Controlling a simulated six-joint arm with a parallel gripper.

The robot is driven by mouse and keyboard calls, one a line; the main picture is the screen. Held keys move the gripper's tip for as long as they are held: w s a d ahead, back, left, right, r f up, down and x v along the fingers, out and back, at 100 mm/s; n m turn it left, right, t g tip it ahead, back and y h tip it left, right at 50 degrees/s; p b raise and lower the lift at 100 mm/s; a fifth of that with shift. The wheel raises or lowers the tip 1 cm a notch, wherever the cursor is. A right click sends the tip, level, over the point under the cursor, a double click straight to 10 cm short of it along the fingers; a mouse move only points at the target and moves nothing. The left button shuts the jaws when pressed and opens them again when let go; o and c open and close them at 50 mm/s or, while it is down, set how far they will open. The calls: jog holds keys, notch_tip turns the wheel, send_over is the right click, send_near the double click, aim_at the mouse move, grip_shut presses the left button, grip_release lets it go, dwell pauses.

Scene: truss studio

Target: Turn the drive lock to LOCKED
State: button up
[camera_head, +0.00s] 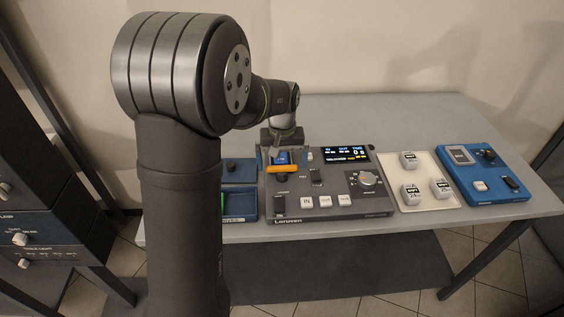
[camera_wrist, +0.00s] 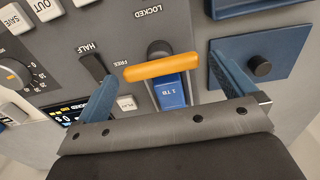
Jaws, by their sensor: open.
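The drive lock is an orange bar (camera_wrist: 160,67) on a dark round pivot. In the wrist view it lies crosswise over the blue 1 TB drive (camera_wrist: 170,93), its left end near the word FREE. The word LOCKED (camera_wrist: 148,11) is printed beyond the pivot. The orange bar also shows in the head view (camera_head: 283,168) on the grey console (camera_head: 331,208). My gripper (camera_wrist: 164,72) is open, with one blue finger on each side of the bar and gaps visible between. It also shows in the head view (camera_head: 279,156). Whether the fingertips touch the panel is hard to tell.
A HALF lever (camera_wrist: 92,66) stands close to the left finger in the wrist view. A blue panel with a black knob (camera_wrist: 261,66) lies by the right finger. A white tray of blocks (camera_head: 429,204) and a blue box (camera_head: 483,166) stand to the right.

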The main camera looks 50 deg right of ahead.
jog(key=shift+f, duration=0.3)
jog(key=c, duration=0.9)
jog(key=shift+o, duration=0.2)
